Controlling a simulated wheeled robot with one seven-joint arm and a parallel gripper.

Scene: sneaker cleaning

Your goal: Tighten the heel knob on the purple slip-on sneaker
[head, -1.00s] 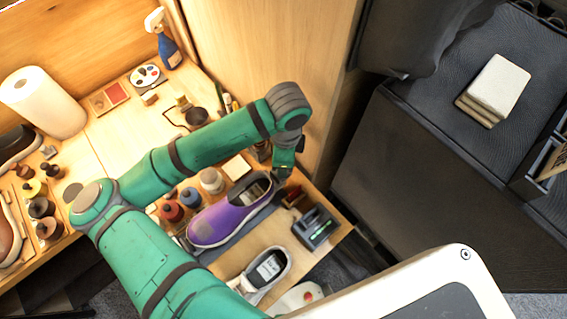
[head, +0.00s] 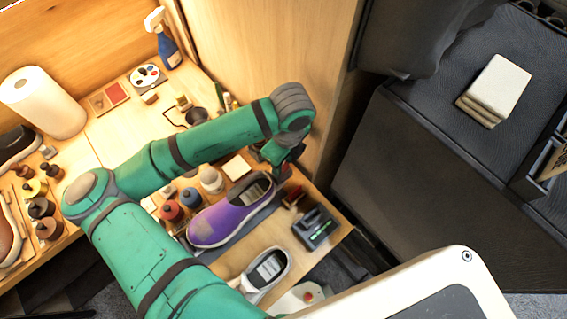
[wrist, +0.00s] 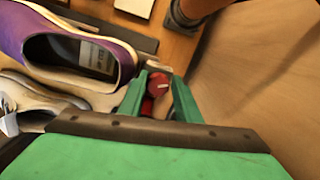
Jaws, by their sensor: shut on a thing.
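The purple slip-on sneaker (head: 222,224) lies on the bench with its heel toward the wall panel. In the wrist view the sneaker (wrist: 92,78) is at upper left, its opening facing up. My gripper (wrist: 160,82) is just beyond the heel, its two green fingers closed on a red knob (wrist: 158,87). The knob's top with a pale mark shows between the fingers; where it joins the heel is partly hidden. In the head view my gripper (head: 287,172) is small and dark at the heel end.
A white and grey sneaker (head: 266,274) lies in front. A dark device (head: 317,228) stands right of the purple sneaker. A wooden panel (head: 270,50) rises close behind my gripper.

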